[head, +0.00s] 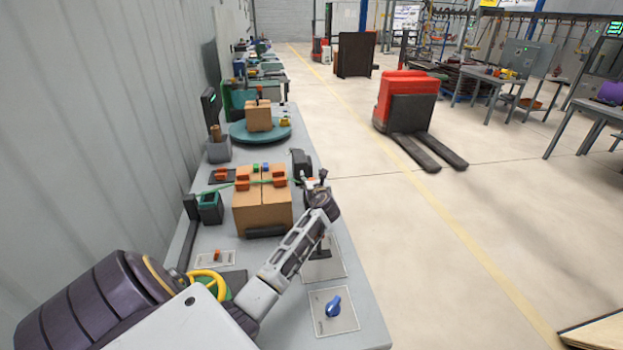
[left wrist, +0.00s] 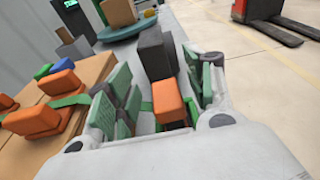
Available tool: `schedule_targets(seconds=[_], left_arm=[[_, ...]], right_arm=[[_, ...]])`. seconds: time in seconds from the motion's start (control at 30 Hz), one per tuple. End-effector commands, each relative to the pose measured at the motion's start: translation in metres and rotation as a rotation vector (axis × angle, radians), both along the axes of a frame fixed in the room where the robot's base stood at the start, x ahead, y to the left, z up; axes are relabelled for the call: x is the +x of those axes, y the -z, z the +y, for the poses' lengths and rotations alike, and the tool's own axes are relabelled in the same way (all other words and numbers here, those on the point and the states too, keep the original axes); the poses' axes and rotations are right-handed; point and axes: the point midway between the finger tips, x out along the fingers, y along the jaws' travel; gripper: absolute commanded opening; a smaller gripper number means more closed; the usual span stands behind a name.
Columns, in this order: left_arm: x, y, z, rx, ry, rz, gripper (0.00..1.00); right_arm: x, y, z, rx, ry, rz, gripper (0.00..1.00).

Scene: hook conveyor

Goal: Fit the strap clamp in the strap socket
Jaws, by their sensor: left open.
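An orange block, seemingly the strap clamp (left wrist: 168,101), is between the two fingers of my left gripper (left wrist: 160,92) in the left wrist view. The fingers stand apart with gaps beside it. A dark grey upright block, perhaps the strap socket (left wrist: 156,52), stands right behind the clamp; I cannot tell if the clamp is seated in it. In the head view this dark block (head: 301,163) is right of the carton (head: 262,214), and my left gripper (head: 314,181) is just in front of it. A green strap (left wrist: 72,100) runs across the carton toward the gripper. My right gripper is not seen.
Orange buckles (head: 242,182) sit on the carton. A green-and-black holder (head: 210,208) stands left of it. A teal turntable (head: 260,132) with a smaller box is behind. A blue knob (head: 333,306) is on the near bench.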

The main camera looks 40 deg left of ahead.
Motion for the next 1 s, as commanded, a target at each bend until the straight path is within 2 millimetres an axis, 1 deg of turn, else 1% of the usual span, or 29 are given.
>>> schedule_targets(seconds=[0.03, 0.1, 0.17, 0.37, 0.53, 0.87, 1.0], left_arm=[[-0.004, 0.032, -0.009, -0.013, 0.009, 0.045, 0.53], [-0.004, 0.033, -0.009, -0.014, 0.009, 0.046, 0.53], [-0.004, 0.033, -0.009, -0.014, 0.009, 0.046, 0.53], [-0.006, 0.031, -0.011, -0.013, 0.009, 0.044, 0.53], [-0.011, 0.027, -0.017, -0.012, 0.009, 0.040, 0.53], [-0.028, 0.014, -0.034, -0.009, 0.006, 0.028, 0.53], [-0.035, 0.004, -0.041, -0.005, 0.005, 0.017, 0.53]], right_arm=[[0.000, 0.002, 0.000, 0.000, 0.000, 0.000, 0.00], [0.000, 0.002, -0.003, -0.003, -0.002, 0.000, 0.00], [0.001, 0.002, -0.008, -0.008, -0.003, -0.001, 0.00], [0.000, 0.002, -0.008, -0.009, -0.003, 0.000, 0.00], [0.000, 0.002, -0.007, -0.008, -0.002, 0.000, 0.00], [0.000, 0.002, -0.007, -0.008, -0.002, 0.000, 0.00], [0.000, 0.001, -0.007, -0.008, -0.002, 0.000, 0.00]])
